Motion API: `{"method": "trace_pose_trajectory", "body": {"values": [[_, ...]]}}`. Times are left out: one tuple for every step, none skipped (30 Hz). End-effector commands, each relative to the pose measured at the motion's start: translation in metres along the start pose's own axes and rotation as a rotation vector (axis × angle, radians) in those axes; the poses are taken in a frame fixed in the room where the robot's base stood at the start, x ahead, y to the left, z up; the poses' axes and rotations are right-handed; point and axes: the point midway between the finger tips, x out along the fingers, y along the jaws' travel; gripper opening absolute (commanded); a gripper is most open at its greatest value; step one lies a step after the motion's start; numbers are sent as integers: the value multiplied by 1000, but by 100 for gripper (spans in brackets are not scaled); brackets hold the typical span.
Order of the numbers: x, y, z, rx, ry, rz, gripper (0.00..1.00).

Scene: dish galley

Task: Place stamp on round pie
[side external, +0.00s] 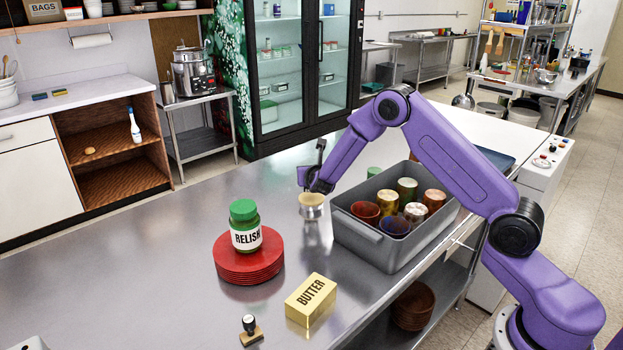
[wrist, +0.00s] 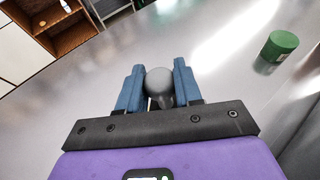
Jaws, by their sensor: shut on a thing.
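A stamp (side external: 250,331) with a dark knob handle and a wooden base stands on the steel counter at the front, below the butter box. My gripper (side external: 311,190) is far behind it, over the counter left of the grey bin. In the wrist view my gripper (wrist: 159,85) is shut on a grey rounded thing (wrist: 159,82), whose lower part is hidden. A small round thing with a tan top and pale side (side external: 312,206) shows right under my gripper. I cannot tell if it is the held thing or the round pie. No other pie is clear.
A grey bin (side external: 372,240) with several cups stands right of my gripper. A relish jar (side external: 245,228) stands on stacked red plates (side external: 248,264). A butter box (side external: 311,299) lies nearer the front. The counter's left is clear.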

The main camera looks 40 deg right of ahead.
Motion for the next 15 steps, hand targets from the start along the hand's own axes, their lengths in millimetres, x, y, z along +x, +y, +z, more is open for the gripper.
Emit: {"method": "trace_pose_trajectory", "body": {"values": [[2,0,-9,-5,3,-1,5],[4,0,-13,-5,3,0,5],[5,0,-16,-4,2,0,5],[6,0,-19,-4,2,0,5],[6,0,-20,-3,2,1,5],[7,0,-21,-3,1,1,5],[7,0,-22,-2,0,1,5],[7,0,-22,-1,0,1,5],[7,0,-21,-1,0,1,5],[7,0,-21,-1,0,1,5],[7,0,-21,-1,0,1,5],[7,0,-21,-1,0,1,5],[7,0,-21,-1,0,1,5],[7,0,-22,-1,0,1,5],[7,0,-22,-2,0,1,5]]}}
